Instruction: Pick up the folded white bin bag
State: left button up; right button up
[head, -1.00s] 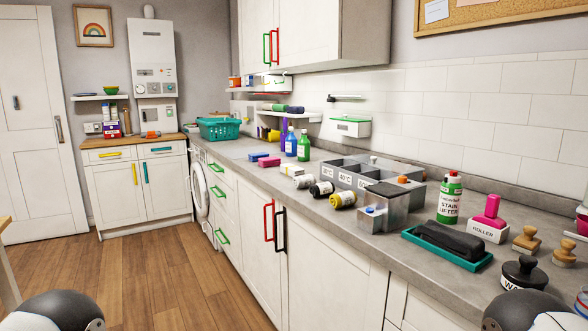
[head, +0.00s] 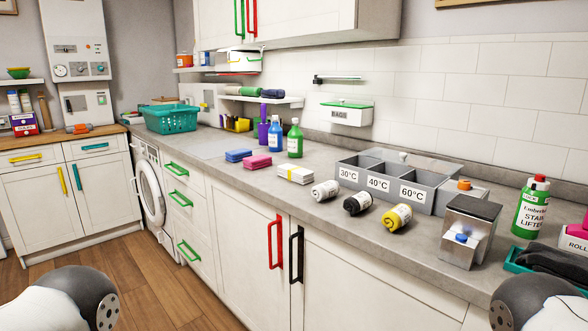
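A folded white bundle (head: 296,174) with a yellow band lies on the grey counter, right of a pink folded bundle (head: 256,162) and a blue one (head: 238,155). It looks like the folded white bin bag. A white roll (head: 325,191) with a label lies just to its right, then a black roll (head: 358,203) and a yellow roll (head: 397,218). Neither gripper shows in the head view; only rounded parts of my arms show in the bottom corners. Nothing touches the white bundle from above.
A grey three-part box (head: 400,187) marked 30, 40 and 60 °C stands behind the rolls. Blue (head: 274,139) and green (head: 295,141) bottles stand behind the bundles. A lidded metal container (head: 468,231) and a stain lifter bottle (head: 530,207) stand at right. Cabinet handles project below the counter.

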aim_at(295, 174)
jog(key=i+j+z, duration=0.15)
jog(key=j, duration=0.3)
jog(key=i+j+z, duration=0.1)
jog(key=i+j, duration=0.15)
jog(key=j, duration=0.2)
jog(key=i+j+z, duration=0.15)
jog(key=j, duration=0.3)
jog(key=i+j+z, duration=0.15)
jog(key=j, duration=0.3)
jog(key=i+j+z, duration=0.1)
jog(key=j, duration=0.4)
jog(key=i+j+z, duration=0.15)
jog(key=j, duration=0.35)
jog(key=k, duration=0.05)
